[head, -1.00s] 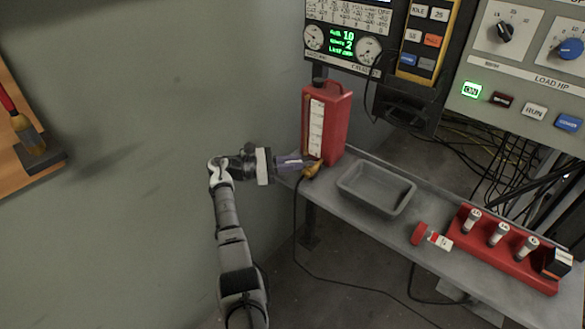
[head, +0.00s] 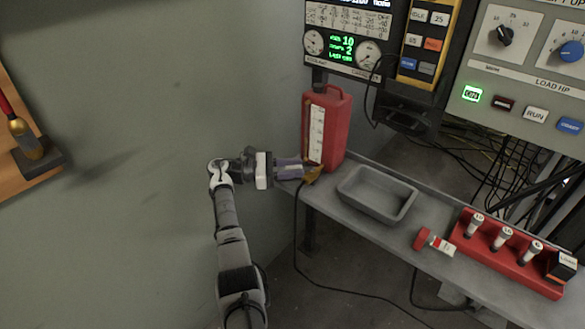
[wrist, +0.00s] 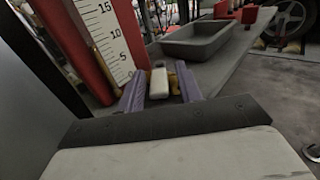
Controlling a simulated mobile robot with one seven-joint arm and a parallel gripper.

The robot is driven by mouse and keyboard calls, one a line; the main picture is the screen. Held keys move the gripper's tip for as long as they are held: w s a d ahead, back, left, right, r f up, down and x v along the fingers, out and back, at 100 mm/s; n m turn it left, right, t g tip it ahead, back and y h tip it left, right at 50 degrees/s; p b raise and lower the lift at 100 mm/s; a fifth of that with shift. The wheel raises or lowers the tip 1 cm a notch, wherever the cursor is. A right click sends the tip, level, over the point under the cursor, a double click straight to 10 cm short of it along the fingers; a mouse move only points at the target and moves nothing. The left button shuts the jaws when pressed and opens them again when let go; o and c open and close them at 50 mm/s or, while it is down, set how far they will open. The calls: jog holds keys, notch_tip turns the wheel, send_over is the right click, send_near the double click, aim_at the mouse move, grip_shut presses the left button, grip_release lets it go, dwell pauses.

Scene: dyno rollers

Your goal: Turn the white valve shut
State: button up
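The white valve (wrist: 159,83) shows in the wrist view as a small pale handle, with brass-coloured parts beside it. It is at the foot of the red container with the printed scale. My gripper (head: 304,169) is at that foot in the head view. In the wrist view its two purple fingers are apart, one on each side of the white valve, with what look like gaps. In the head view the white handle is hidden by the fingers, and only the brass fitting (head: 313,177) shows. I cannot tell whether a finger touches the valve.
The red container (head: 336,125) stands at the left end of the grey bench (head: 430,247). A grey tray (head: 350,193) is to its right, then a small red-and-white item (head: 441,245) and a red rack (head: 510,267). A black cable hangs from near the fitting.

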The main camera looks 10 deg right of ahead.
aim_at(293, 167)
jog(key=shift+r, duration=0.2)
notch_tip(293, 167, up, 20)
jog(key=shift+f, duration=0.1)
dwell(0.4)
